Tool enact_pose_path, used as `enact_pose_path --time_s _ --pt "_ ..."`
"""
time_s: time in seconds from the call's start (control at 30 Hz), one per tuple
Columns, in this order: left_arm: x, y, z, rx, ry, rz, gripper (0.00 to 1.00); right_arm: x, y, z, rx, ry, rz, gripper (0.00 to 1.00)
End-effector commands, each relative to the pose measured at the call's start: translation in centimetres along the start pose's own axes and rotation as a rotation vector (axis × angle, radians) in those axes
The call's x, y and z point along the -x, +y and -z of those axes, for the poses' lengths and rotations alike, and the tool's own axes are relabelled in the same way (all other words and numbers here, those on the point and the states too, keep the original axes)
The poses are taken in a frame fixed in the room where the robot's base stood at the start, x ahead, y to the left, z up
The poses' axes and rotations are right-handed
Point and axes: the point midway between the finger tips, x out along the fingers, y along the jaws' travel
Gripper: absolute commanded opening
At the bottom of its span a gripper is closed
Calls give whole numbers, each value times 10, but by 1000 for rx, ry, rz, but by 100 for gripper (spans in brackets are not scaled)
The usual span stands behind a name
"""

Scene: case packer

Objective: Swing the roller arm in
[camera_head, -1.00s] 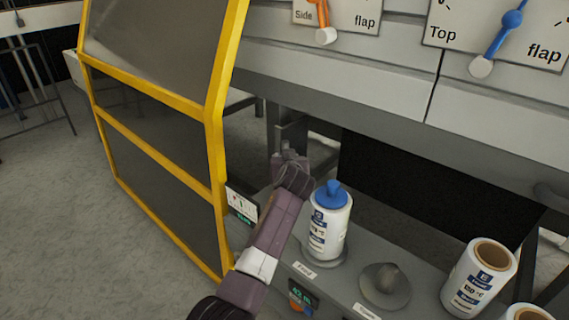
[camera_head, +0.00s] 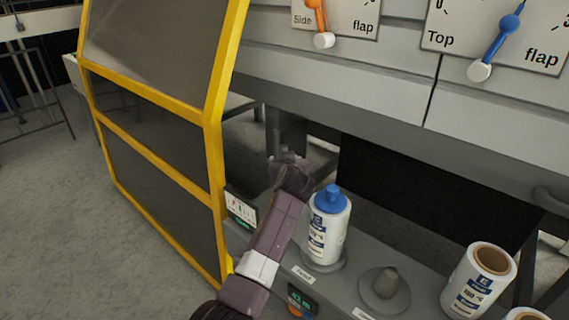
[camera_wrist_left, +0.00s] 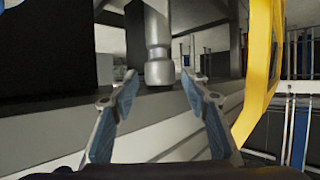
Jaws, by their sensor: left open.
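In the left wrist view a grey metal rod with a thicker rounded end (camera_wrist_left: 159,68), which looks like the roller arm, hangs down in front of the jaws. My left gripper (camera_wrist_left: 160,84) is open, with one finger on each side of the rod's end; I cannot tell whether either finger touches it. In the head view my left gripper (camera_head: 288,160) reaches into the gap under the machine's grey panel, and its fingers are hard to make out. The roller arm is not clearly distinguishable there. My right gripper is not in view.
A yellow-framed guard door (camera_head: 215,150) stands close left of my arm. A film roll with a blue knob (camera_head: 328,225) stands just right of my gripper on a grey ledge, beside an empty spindle (camera_head: 385,288) and another roll (camera_head: 478,280). Side and Top flap dials are above.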

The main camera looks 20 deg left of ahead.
Motion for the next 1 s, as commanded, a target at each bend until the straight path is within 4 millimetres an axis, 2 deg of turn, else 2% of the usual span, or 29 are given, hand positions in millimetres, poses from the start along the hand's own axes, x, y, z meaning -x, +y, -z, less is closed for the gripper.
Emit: enact_pose_path --time_s 0.3,0.5,1.0 --pt "24 1 57 4 5 -2 42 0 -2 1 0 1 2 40" --pt "34 2 81 2 2 -3 42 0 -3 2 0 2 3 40" --pt "36 2 86 1 1 -3 42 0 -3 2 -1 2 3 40"
